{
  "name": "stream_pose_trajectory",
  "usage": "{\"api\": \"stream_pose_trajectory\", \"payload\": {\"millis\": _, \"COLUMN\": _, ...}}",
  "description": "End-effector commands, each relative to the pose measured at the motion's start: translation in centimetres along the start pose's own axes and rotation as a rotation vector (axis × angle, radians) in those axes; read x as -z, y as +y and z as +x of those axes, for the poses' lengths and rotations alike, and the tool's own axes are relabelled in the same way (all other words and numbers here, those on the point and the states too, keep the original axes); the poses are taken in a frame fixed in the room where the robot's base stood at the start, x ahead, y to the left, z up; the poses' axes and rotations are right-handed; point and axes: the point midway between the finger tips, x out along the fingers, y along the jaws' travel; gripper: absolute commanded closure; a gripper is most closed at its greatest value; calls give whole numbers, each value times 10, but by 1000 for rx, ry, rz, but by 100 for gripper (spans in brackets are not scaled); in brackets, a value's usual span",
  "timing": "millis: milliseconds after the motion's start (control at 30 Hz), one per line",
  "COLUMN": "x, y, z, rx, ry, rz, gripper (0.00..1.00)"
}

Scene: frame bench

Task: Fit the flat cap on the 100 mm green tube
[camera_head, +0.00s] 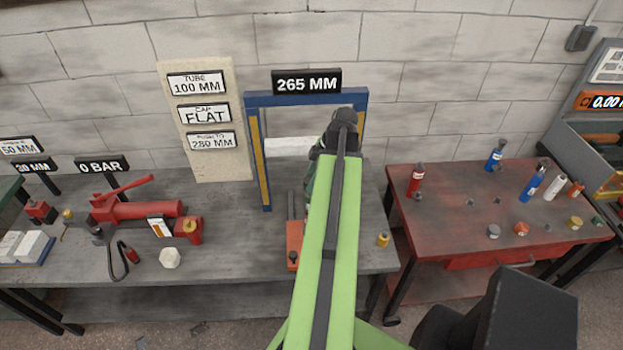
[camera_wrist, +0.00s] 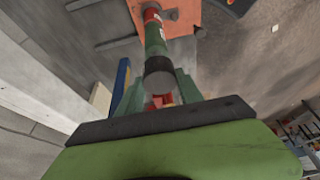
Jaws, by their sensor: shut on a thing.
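The green tube (camera_wrist: 155,38) shows in the wrist view with a red band (camera_wrist: 152,14) at its far end. A dark grey round piece with a flat pale face, which looks like the flat cap (camera_wrist: 159,76), is at its near end. My gripper (camera_wrist: 158,90) is shut on this piece, with one finger at each side. Whether the cap is seated on the tube or only in line with it cannot be told. In the head view my arm hides most of the tube and the fingertips.
The blue and yellow frame (camera_head: 265,170) stands behind my arm under a 265 MM display (camera_head: 307,81). An orange base (camera_head: 294,240) lies beside my arm. A red hand pump (camera_head: 140,212) is at left. The red table (camera_head: 460,205) at right holds bottles and small caps.

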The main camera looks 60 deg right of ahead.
Motion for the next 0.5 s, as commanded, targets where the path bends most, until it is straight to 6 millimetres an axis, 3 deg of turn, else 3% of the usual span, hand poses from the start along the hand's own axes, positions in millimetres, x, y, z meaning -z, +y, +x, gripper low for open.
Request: {"api": "stream_pose_trajectory", "payload": {"millis": 500, "x": -6, "y": 0, "z": 13, "rx": 0, "ry": 0, "rz": 0, "gripper": 100}}
